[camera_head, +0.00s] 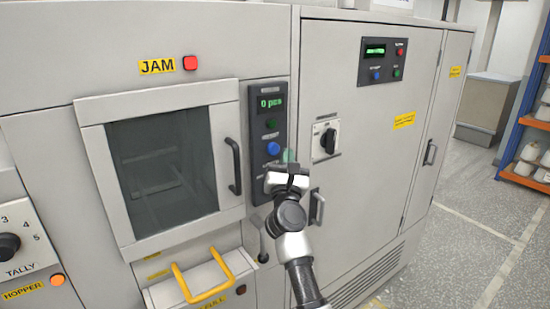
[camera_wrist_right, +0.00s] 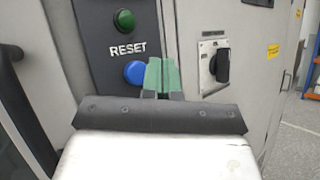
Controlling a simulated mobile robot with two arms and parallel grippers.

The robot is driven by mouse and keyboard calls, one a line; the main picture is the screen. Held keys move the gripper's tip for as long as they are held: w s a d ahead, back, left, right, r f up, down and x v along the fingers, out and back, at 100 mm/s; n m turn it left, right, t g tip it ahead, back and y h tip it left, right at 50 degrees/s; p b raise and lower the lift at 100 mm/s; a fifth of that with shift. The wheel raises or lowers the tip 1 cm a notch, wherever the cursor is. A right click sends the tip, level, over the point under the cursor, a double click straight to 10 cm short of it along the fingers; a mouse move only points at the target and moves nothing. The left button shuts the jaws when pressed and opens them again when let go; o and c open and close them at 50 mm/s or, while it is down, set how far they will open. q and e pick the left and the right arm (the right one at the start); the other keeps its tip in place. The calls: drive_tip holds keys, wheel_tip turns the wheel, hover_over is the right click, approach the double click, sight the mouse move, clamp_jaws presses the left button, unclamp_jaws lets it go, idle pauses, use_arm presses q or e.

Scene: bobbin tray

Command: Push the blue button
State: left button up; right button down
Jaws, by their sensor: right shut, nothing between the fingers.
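The blue button (camera_head: 273,148) is round and sits on a dark vertical control panel (camera_head: 258,168) to the right of the windowed door. In the right wrist view the blue button (camera_wrist_right: 134,73) is below the word RESET, just left of my fingertips. My right gripper (camera_head: 289,157) is shut and empty, its green fingertips just right of the button in the head view. It also shows in the right wrist view (camera_wrist_right: 160,76). I cannot tell whether the tips touch the panel; they do not cover the button. My left gripper is not in view.
A green button (camera_head: 271,124) and a "0 pcs" display (camera_head: 271,103) are above the blue button. A black rotary switch (camera_head: 328,141) is to the right on the cabinet. The door handle (camera_head: 234,166) is to the left. A second panel (camera_head: 385,62) has another small blue button (camera_head: 376,76).

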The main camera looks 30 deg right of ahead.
drive_tip(key=shift+w, duration=0.75)
drive_tip(key=shift+w+b, duration=0.1)
drive_tip(key=shift+b, duration=0.3)
idle(1.2)
drive_tip(key=shift+w+a, duration=0.1)
drive_tip(key=shift+w, duration=0.2)
drive_tip(key=shift+w+r+b, duration=0.1)
drive_tip(key=shift+w+b, duration=0.4)
drive_tip(key=shift+b, duration=0.05)
idle(0.6)
drive_tip(key=shift+s, duration=0.1)
drive_tip(key=shift+s+p, duration=0.7)
drive_tip(key=shift+s, duration=0.15)
